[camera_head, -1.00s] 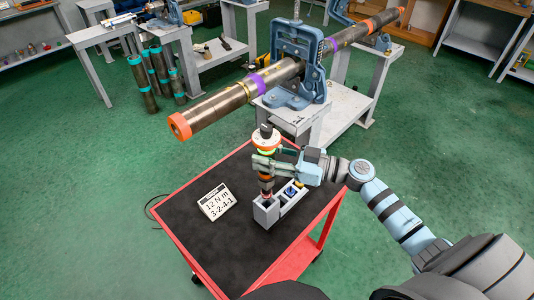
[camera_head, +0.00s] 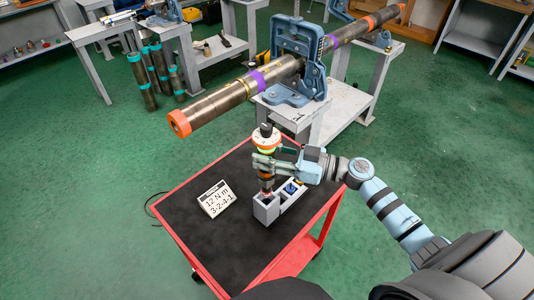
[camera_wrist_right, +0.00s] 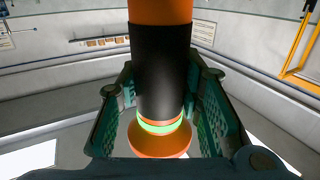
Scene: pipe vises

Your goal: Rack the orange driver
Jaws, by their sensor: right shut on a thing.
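The orange driver (camera_head: 266,141) is upright, with a dark knob on top, a white and orange collar and an orange and black shaft. My right gripper (camera_head: 263,166) is shut around its shaft. The right wrist view shows the orange and black body (camera_wrist_right: 162,70) with a glowing green ring, between the two green fingers (camera_wrist_right: 160,110). The driver's lower end is at the mouth of the grey square rack socket (camera_head: 266,211) on the cart; I cannot tell how deep it sits. My left gripper is out of view.
A grey holder with a blue piece (camera_head: 291,190) adjoins the socket. A sign reading "12 N m 3-2-4-1" (camera_head: 216,199) stands left on the black-topped red cart (camera_head: 205,240). A long pipe (camera_head: 220,104) in a blue vise (camera_head: 297,65) extends behind and above.

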